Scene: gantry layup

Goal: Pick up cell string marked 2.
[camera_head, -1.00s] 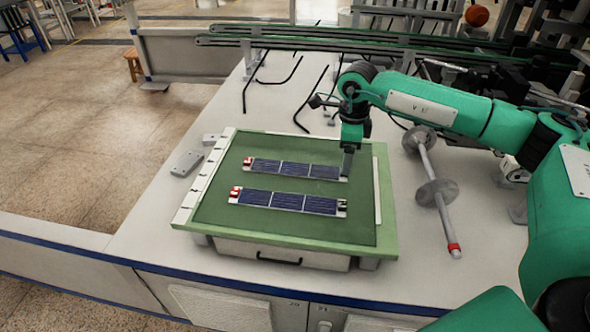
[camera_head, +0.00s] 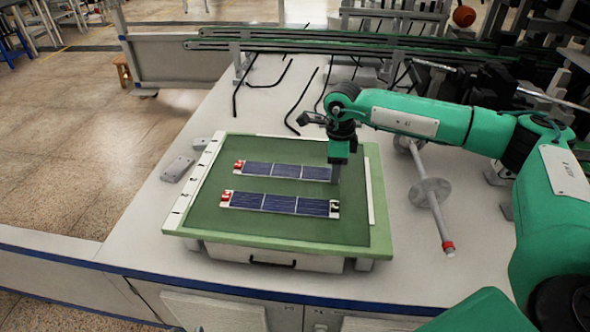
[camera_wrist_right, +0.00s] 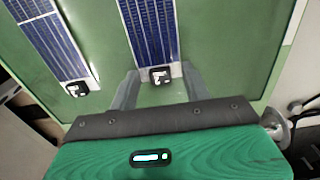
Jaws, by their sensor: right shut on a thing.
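Two blue cell strings lie side by side on a green board (camera_head: 353,215). My right gripper (camera_head: 335,177) is at the right end of the far cell string (camera_head: 271,170). In the right wrist view this far cell string (camera_wrist_right: 152,28) runs up from between the fingers of my right gripper (camera_wrist_right: 160,78), which are shut on its end beside a small black tag. The near cell string (camera_head: 280,204) is free, and it also shows in the right wrist view (camera_wrist_right: 44,42). I cannot read which string is marked 2. My left gripper is not in view.
Small grey blocks (camera_head: 178,168) lie left of the board. A metal shaft with discs (camera_head: 430,191) lies to its right. Black bent rods (camera_head: 306,100) and a green conveyor rail (camera_head: 330,47) are behind it. The bench front edge is close to the board.

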